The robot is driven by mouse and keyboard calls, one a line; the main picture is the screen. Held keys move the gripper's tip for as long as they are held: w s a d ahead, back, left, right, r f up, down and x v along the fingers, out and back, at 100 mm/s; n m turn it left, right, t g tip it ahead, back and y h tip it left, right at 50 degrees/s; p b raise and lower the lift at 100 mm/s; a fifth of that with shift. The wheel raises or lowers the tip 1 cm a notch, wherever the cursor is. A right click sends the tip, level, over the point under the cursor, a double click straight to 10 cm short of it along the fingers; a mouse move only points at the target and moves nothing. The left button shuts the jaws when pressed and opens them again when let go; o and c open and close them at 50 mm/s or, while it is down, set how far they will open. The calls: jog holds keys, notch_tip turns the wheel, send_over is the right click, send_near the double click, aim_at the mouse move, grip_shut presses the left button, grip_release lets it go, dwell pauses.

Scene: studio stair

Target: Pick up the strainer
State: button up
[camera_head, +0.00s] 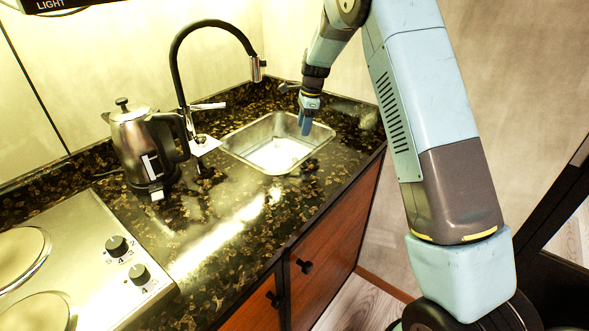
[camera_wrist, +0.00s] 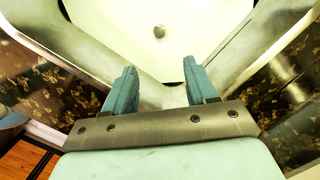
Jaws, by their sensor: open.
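A small round metal piece, which looks like the strainer (camera_wrist: 159,31), sits on the pale sink bottom in the wrist view. I cannot make it out clearly in the head view. The steel sink (camera_head: 236,150) is set into the dark counter. My gripper (camera_head: 305,126) points down over the sink's far right part. In the wrist view my gripper (camera_wrist: 160,68) is open with nothing between its two teal fingers. The round piece shows beyond the fingertips, roughly in line with the gap between them, and apart from them.
A black hose faucet (camera_head: 178,75) arches at the sink's left. A metal kettle (camera_head: 135,135) stands left of it, and a hob with knobs (camera_head: 117,246) lies at the front left. Walls close off the counter's back. The counter front of the sink is clear.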

aim_at(296, 159)
jog(key=shift+m, duration=0.3)
jog(key=f, duration=0.3)
jog(key=a+f, duration=0.1)
jog(key=f, duration=0.2)
jog(key=a+f, duration=0.1)
jog(key=f, duration=0.3)
jog(key=shift+w+a, duration=0.15)
jog(key=shift+w, duration=0.2)
jog(key=shift+s+a+f, duration=0.1)
jog(key=shift+a+f, duration=0.05)
jog(key=shift+f, duration=0.8)
jog(key=shift+s+a+f, duration=0.1)
jog(key=shift+f, duration=0.9)
jog(key=shift+s+a+f, duration=0.1)
jog(key=shift+a+f, duration=0.05)
jog(key=shift+f, duration=0.8)
jog(key=shift+c, duration=0.3)
grip_shut()
